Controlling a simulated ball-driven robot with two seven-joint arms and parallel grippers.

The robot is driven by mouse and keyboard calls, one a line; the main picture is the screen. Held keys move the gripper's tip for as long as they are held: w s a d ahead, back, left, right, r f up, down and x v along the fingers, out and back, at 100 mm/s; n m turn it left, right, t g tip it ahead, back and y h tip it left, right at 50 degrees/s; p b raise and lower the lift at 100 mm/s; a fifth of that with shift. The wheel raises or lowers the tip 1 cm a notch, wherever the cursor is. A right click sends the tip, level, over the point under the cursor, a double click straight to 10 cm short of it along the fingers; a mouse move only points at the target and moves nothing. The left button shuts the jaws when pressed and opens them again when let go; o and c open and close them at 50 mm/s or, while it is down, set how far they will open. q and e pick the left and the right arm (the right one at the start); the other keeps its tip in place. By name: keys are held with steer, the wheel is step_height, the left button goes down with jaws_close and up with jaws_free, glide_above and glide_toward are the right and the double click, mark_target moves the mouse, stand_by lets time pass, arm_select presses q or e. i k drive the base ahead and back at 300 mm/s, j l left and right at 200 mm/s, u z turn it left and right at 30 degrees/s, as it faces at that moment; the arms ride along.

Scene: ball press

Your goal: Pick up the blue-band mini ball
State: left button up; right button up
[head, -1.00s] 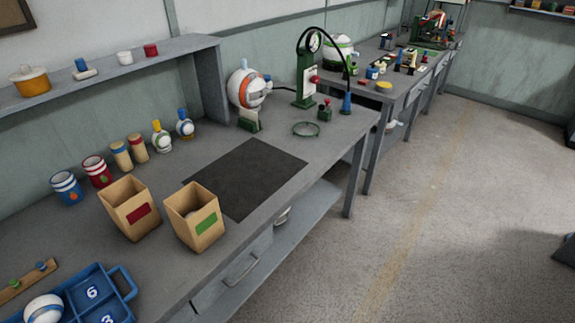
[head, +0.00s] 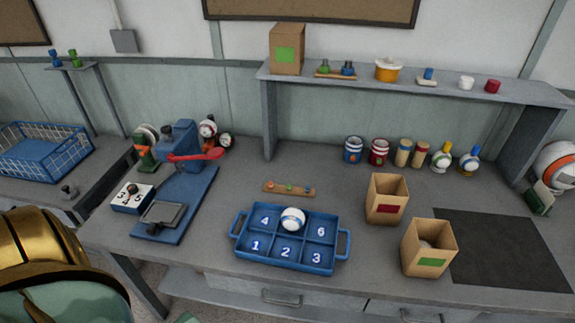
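A white mini ball with a blue band (head: 292,219) sits in the back middle compartment of a blue numbered tray (head: 243,258) on the bench. The ball hides that compartment's number. The other compartments show 4, 6, 1, 2 and 3 and look empty. The tray has a handle at each end. Neither of my grippers is in view.
A blue press with a red lever (head: 180,150) stands left of the tray. Right of it are a red-label box (head: 386,205) and a green-label box (head: 427,262).

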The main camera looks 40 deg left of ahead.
mark_target(292, 219)
steer(key=u, duration=1.1)
steer(key=j+z, duration=0.3)
steer(key=j, duration=0.15)
steer(key=j+z, duration=0.25)
steer(key=j, duration=0.2)
steer(key=k+j+z, duration=0.15)
steer(key=j+z, duration=0.15)
steer(key=k+j+z, duration=0.15)
steer(key=j+z, duration=0.15)
steer(key=j, duration=0.2)
